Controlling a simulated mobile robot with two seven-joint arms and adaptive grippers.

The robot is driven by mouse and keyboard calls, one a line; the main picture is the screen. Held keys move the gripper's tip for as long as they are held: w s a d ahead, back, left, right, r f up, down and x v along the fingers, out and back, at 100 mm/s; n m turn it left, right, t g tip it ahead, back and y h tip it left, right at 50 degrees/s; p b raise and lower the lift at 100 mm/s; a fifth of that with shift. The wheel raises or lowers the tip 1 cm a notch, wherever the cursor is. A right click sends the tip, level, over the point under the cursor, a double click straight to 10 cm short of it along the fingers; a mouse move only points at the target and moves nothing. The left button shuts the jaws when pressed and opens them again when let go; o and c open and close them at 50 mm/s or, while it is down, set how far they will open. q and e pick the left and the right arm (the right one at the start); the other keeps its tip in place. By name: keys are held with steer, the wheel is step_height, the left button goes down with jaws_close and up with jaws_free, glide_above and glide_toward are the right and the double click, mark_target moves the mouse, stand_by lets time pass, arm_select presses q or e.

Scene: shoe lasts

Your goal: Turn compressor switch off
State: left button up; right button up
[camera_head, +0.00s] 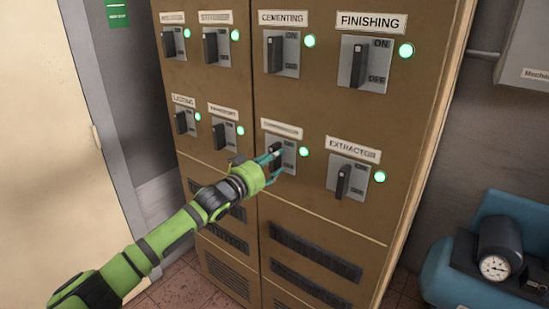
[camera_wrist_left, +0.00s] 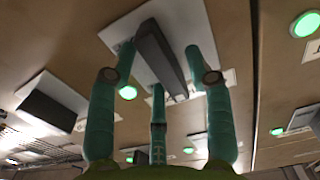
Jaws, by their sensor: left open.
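The switch at the gripper (camera_head: 288,153) is in the lower row of the brown cabinet, left of the switch labelled EXTRACTOR. Its own label (camera_head: 282,129) is too blurred to read. The green lamp beside it (camera_head: 304,152) is lit. My left gripper (camera_head: 268,163) is open at this switch and hides part of its handle. In the left wrist view, the three teal fingers of the gripper (camera_wrist_left: 159,66) spread around the dark handle (camera_wrist_left: 154,48) on its light plate, with gaps beside it. I cannot tell whether any finger touches it. My right gripper is not in view.
The extractor switch (camera_head: 342,181) is close on the right, and the cementing switch (camera_head: 274,53) is above. Several other switches with lit green lamps share the cabinet front (camera_head: 330,225). A blue tank with a gauge (camera_head: 495,266) stands at the lower right.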

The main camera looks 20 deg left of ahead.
arm_select(q)
steer(key=shift+w+d, duration=0.15)
steer(key=shift+w, duration=0.35)
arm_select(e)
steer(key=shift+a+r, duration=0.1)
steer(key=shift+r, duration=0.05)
arm_select(q)
jaws_close()
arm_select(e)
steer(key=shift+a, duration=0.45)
